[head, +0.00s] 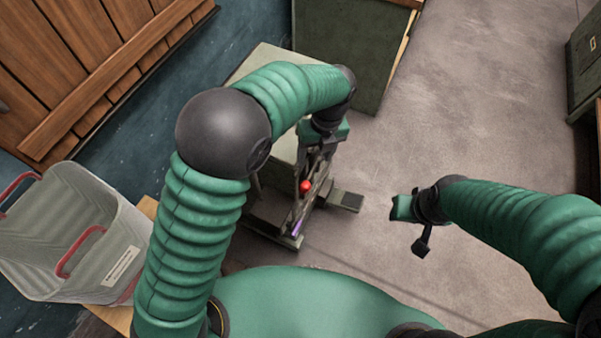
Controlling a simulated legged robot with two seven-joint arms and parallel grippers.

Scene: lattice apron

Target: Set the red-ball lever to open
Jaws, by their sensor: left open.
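The red ball (306,186) shows on a narrow metal mechanism that stands on the floor in front of me. The lever's rod is hard to make out, so I cannot tell which way it is set. A small purple part (298,226) shows on the mechanism below the ball. My left gripper (316,167) is open and points down just above the ball. Its fingers blend with the metal behind, and I cannot tell whether they touch the ball.
A grey-green cabinet (345,45) stands behind the mechanism. A pale basket with red handles (75,225) is at the left, below a wooden plank door (95,65). Another dark cabinet (582,65) is at the far right. The concrete floor (480,110) is clear between.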

